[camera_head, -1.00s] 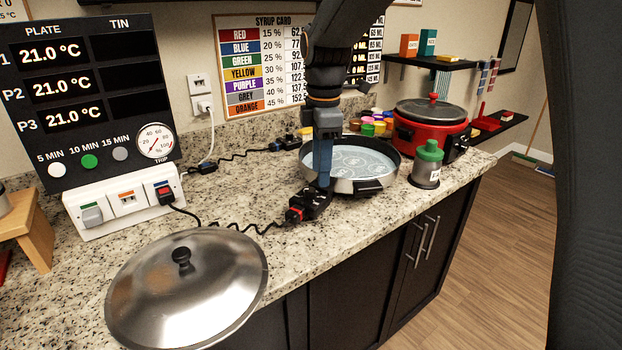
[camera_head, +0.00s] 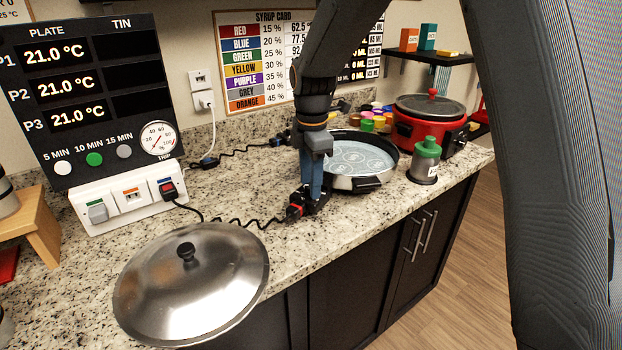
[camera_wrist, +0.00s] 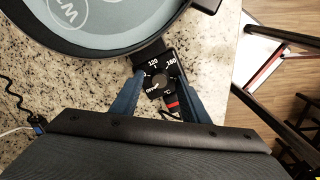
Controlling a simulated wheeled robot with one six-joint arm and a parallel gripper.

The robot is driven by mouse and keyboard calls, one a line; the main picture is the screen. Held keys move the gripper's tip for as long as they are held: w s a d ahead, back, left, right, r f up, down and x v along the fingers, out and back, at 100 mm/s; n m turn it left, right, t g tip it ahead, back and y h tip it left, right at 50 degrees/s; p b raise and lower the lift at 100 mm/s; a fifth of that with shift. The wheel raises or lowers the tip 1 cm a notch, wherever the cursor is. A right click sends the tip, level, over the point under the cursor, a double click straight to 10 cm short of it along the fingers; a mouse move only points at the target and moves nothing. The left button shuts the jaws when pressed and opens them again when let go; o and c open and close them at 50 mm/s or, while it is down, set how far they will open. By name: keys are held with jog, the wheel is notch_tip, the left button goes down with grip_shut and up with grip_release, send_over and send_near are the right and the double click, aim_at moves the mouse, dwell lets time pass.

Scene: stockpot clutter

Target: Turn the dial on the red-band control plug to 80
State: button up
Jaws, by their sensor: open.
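The red-band control plug (camera_head: 296,211) sits on the counter at the near side of the round pan (camera_head: 365,158), with a black coiled cord running left. In the wrist view its black dial (camera_wrist: 158,84) shows white marks, among them 120, 160 and OFF, and the red band (camera_wrist: 173,103) lies just below the dial. The dial's exact setting is too small to read. My gripper (camera_wrist: 156,88) is open, its two blue fingers on either side of the dial. In the head view my gripper (camera_head: 312,196) points down over the plug and partly hides it.
A steel lid (camera_head: 195,285) lies on the counter at the front left. A green-topped shaker (camera_head: 425,162) stands right of the pan, near a red cooker (camera_head: 430,125). A switch panel (camera_head: 130,198) stands at left. Bare counter (camera_head: 240,190) lies left of the pan.

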jog(key=shift+c, duration=0.3)
grip_shut()
jog(key=shift+m, duration=0.3)
jog(key=m+p, duration=0.2)
jog(key=m, duration=0.3)
jog(key=shift+r, duration=0.1)
jog(key=m+p, duration=0.1)
jog(key=m, duration=0.5)
jog(key=shift+w+a+h, duration=0.1)
jog(key=shift+a+h, duration=0.05)
jog(key=shift+h, duration=0.15)
jog(key=shift+o, duration=0.3)
grip_release()
